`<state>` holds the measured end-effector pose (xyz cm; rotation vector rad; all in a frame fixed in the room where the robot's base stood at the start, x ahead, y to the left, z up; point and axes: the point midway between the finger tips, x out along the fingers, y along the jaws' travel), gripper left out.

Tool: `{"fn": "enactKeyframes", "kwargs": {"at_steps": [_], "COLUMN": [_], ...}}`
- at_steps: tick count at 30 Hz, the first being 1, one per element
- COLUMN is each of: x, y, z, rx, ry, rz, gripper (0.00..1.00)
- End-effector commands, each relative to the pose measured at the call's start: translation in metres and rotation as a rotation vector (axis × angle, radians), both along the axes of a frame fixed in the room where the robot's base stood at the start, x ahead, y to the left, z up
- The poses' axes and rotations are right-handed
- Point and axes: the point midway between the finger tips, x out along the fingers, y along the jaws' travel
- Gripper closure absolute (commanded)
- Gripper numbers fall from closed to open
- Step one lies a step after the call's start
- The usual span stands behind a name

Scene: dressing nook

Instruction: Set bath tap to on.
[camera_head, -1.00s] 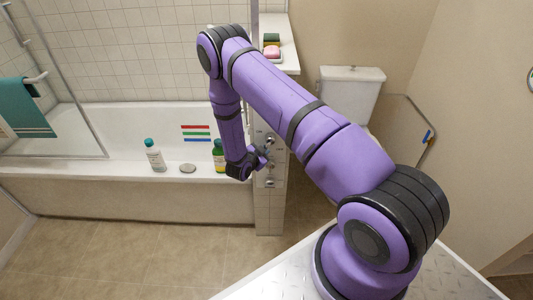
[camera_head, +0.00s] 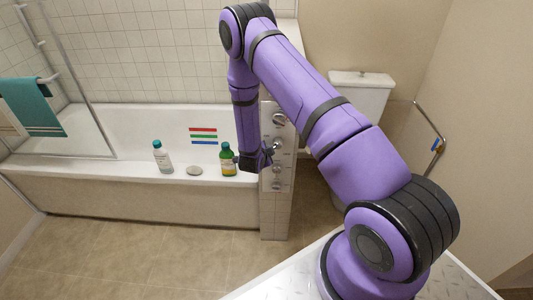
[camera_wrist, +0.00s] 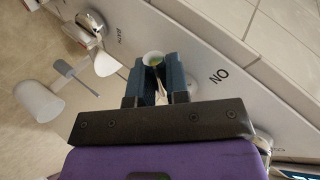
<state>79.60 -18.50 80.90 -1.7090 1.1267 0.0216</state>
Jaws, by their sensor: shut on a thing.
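The tiled control panel (camera_head: 277,205) at the end of the bath carries several metal taps and knobs in a column. My gripper (camera_head: 270,152) is at the panel's left side, by the middle controls. In the wrist view my gripper (camera_wrist: 160,80) has its two blue-grey fingers closed around a small pale handle with a round, greenish end, which looks like the bath tap (camera_wrist: 153,58). The fingers hide most of the handle. The word "ON" is on the panel to the right of the fingers, and a label that seems to read "BATH" is at upper left.
A green bottle (camera_head: 228,162) stands on the bath rim close left of my gripper. A white bottle (camera_head: 162,158) and a pale round disc (camera_head: 194,170) are farther left. The toilet (camera_head: 360,92) is right of the panel. Floor before the bath is clear.

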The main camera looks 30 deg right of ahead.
Motion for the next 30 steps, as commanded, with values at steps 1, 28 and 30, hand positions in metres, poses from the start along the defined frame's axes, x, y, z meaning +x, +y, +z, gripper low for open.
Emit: {"fn": "enactKeyframes", "kwargs": {"at_steps": [1, 28, 30], "x": [0.000, -0.009, -0.016], "y": [0.000, 0.012, 0.020], "z": [0.000, 0.009, 0.014], "rx": [0.002, 0.002, 0.002], "ry": [-0.001, -0.001, -0.001], "rz": [-0.001, 0.002, 0.003], "gripper": [1.00, 0.60, 0.60]}}
